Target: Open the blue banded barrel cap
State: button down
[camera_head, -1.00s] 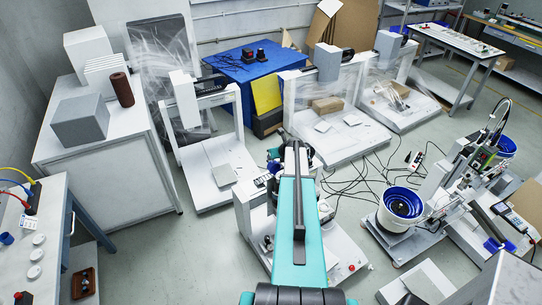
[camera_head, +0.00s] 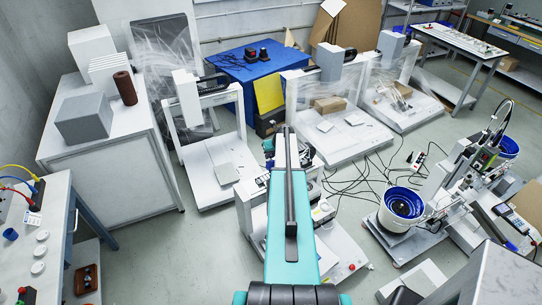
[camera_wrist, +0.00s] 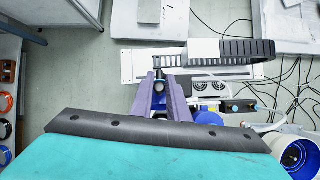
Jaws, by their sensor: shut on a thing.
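My gripper (camera_wrist: 159,82) shows in the wrist view, its two purple fingers close together on a small dark part (camera_wrist: 158,74) with a pale tip. I cannot tell whether that part is the blue banded barrel cap. A patch of blue shows low between the fingers, and a blue rounded part (camera_wrist: 209,117) lies just right of them, partly covered by my wrist. In the head view my teal arm hides the gripper and most of the machine it reaches into.
A white gantry frame with a black cable chain (camera_wrist: 235,48) crosses beyond my fingers. A blue-lined bowl (camera_head: 404,204) stands to the right, with loose black cables (camera_head: 365,175) on the floor. A white cabinet (camera_head: 110,170) and a bench (camera_head: 60,215) stand left.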

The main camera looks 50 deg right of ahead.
jog(key=c, duration=1.9)
grip_release()
jog(key=shift+d, duration=0.15)
jog(key=shift+b+v, duration=0.5)
jog(key=shift+v, duration=0.4)
jog(key=shift+b+v, duration=2.05)
jog(key=shift+v, duration=3.9)
jog(key=shift+s, duration=0.1)
